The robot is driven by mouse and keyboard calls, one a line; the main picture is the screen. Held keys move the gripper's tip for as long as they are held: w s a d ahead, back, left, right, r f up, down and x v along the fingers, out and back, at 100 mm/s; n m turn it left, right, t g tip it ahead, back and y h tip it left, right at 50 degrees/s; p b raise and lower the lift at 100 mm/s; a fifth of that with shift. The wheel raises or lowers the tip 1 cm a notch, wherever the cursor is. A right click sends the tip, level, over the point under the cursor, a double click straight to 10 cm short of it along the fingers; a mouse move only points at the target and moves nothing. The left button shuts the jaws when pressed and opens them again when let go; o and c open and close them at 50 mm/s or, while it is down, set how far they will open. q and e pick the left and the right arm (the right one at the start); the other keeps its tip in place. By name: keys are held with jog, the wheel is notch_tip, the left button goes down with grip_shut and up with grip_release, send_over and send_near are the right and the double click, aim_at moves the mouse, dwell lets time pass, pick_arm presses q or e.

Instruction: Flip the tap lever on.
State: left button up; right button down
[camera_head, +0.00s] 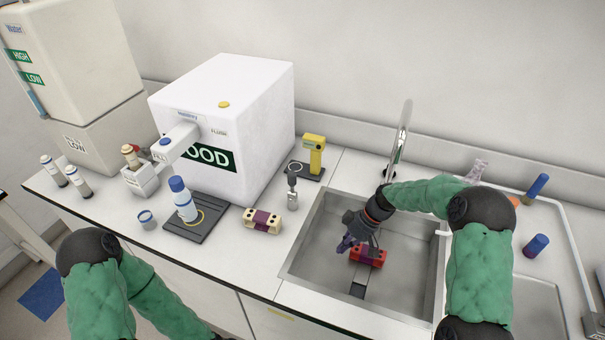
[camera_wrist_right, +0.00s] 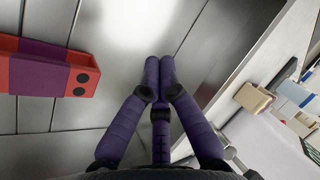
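The chrome tap (camera_head: 400,138) stands upright behind the sink (camera_head: 306,262), near the back wall. Its base is partly hidden by my right arm, and I cannot make out its lever clearly. My right gripper (camera_head: 347,243) is over the sink, in front of the tap and apart from it, pointing down and to the left. In the right wrist view its purple fingertips (camera_wrist_right: 158,70) are together, with nothing between them. Only my left arm shows at the lower left of the head view; its gripper is out of frame.
A red block with a purple band (camera_head: 374,254) is in the sink beside my right gripper; it also shows in the right wrist view (camera_wrist_right: 22,70). Blue-capped items (camera_head: 536,245) stand at the right. A cream block (camera_head: 262,220) and white machine (camera_head: 255,110) are left of the sink.

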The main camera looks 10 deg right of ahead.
jog(key=w+a+r+m+t+y, duration=0.1)
jog(key=w+a+r+m+y, duration=0.15)
jog(key=a+y, duration=0.2)
jog(key=m+t+y+p, duration=0.1)
jog(key=m+t+p, duration=0.2)
jog(key=m+t, duration=1.05)
send_near(292, 179)
jog(key=w+d+f, duration=0.1)
jog(key=w+d, duration=0.4)
jog(key=shift+w+d+m, duration=0.4)
jog(key=shift+d+m, duration=0.05)
jog(key=shift+m, duration=0.15)
jog(key=shift+a, duration=0.1)
jog(key=w+a, duration=0.4)
jog(key=a, duration=0.4)
jog(key=shift+w+a+b, duration=0.15)
jog(key=shift+w+b, duration=0.05)
jog(key=shift+b, duration=0.15)
